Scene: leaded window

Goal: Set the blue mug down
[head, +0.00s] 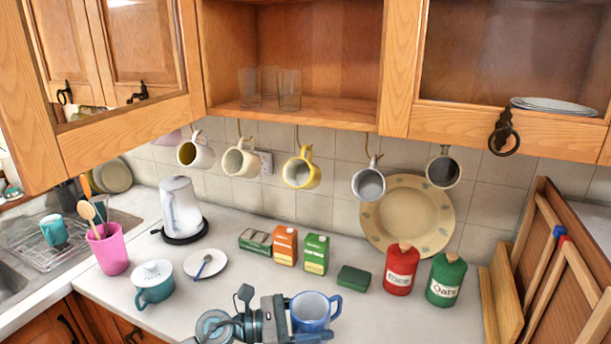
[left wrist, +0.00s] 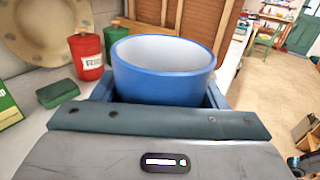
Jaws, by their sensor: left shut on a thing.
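The blue mug (head: 311,312) is at the bottom middle of the head view, its handle to the right and its open top up. My left gripper (head: 286,318) is shut on it. In the left wrist view the mug (left wrist: 163,85) stands upright between the fingers, with a pale inside. Its base is hidden behind the gripper, so I cannot tell whether it touches the counter (head: 230,285). My right gripper does not show.
A green sponge (head: 353,278), a red canister (head: 401,270) and a green canister (head: 446,280) stand beyond the mug. Small boxes (head: 285,246), a white plate (head: 205,265) and a teal pot (head: 153,284) are to the left. Mugs hang above. Bare counter lies right of the mug.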

